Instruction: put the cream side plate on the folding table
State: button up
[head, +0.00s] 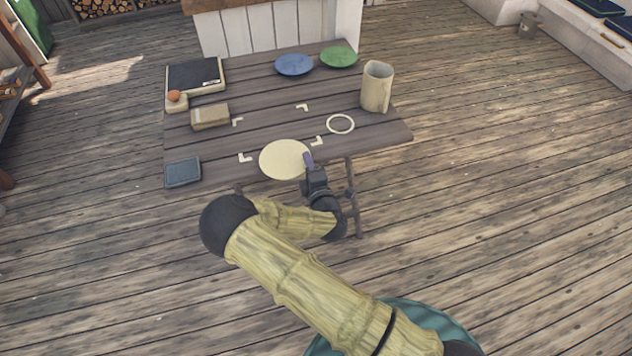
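The cream side plate (284,159) is at the near edge of the folding table (270,108), its near rim reaching past that edge. Pale corner marks (245,157) lie on the table just beyond the plate.
A blue plate (294,64), green plate (339,57) and beige pitcher (377,87) stand toward the back and right. A pale ring (340,124), brown box (210,116), dark-topped case (195,75), orange-topped block (176,102) and dark slab (183,172) also lie there. The middle is clear.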

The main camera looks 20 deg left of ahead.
jog(key=v, duration=1)
jog(key=shift+s+d, duration=0.2)
jog(key=shift+s, duration=0.1)
jog(key=w+d+m+g+h, duration=0.25)
jog(key=d+m+h, duration=0.25)
jog(key=d+m, duration=0.25)
jog(key=w+d+m+g+h, duration=0.25)
jog(key=d+m+h, duration=0.25)
jog(key=d+m, duration=0.25)
jog(key=s+d+r+m+g, duration=0.7)
jog(key=s+d+r+m, duration=0.2)
jog(key=s+d+r, duration=0.3)
jog(key=s+r, duration=0.3)
jog(key=shift+d+r+g+y, duration=0.2)
jog(key=shift+r+g+y, duration=0.1)
jog(key=shift+g+y, duration=0.1)
